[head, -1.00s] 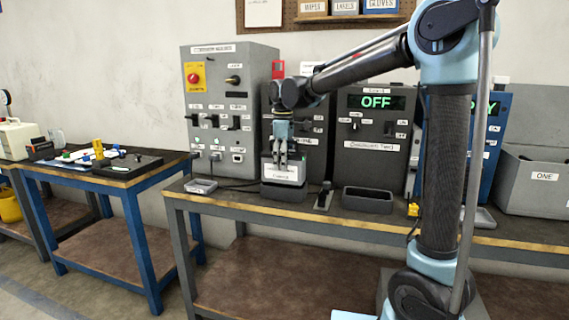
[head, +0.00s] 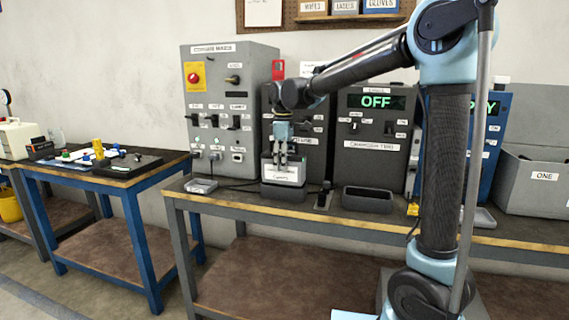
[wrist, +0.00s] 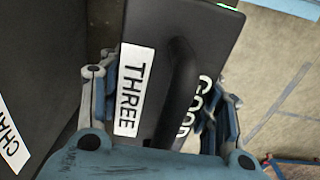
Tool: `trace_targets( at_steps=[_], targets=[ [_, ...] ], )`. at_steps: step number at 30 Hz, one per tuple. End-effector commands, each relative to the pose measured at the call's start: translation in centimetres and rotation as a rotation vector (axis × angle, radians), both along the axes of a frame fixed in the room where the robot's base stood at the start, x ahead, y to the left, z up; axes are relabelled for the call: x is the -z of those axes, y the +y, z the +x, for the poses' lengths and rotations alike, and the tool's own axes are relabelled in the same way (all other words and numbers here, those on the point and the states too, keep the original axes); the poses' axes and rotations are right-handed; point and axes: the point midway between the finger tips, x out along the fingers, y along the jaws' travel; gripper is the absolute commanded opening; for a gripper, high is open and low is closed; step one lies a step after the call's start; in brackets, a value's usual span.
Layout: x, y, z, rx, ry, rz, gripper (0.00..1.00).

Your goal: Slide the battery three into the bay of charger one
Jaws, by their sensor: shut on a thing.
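Battery three (wrist: 182,75) is a dark block with a raised handle and labels reading THREE and GOOD in the wrist view. My gripper (head: 284,156) is shut on it, with fingers on both sides in the wrist view. In the head view, the battery's pale front label (head: 284,173) shows below the fingers. The battery is upright at the dark bay (head: 283,193) of charger one (head: 312,165), its lower part hidden behind the bay's front wall. I cannot tell how deep it sits. My arm hides the upper part of charger one, including any display.
Another grey charger (head: 375,158) with a green OFF display stands to the right, its low bay (head: 368,200) empty. A switch cabinet (head: 222,125) stands left. A small grey pad (head: 201,186) and a dark upright piece (head: 324,196) flank the bay. A grey bin (head: 543,190) labelled ONE is far right.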

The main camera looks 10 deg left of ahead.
Motion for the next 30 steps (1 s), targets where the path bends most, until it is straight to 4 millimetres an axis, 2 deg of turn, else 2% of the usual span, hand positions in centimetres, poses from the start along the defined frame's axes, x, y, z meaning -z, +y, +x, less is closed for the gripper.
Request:
trace_targets(
  at_steps=[30],
  targets=[
    [1.5, 0.0, 0.0, 0.0, 0.0, 0.0, 0.0]
  ],
)
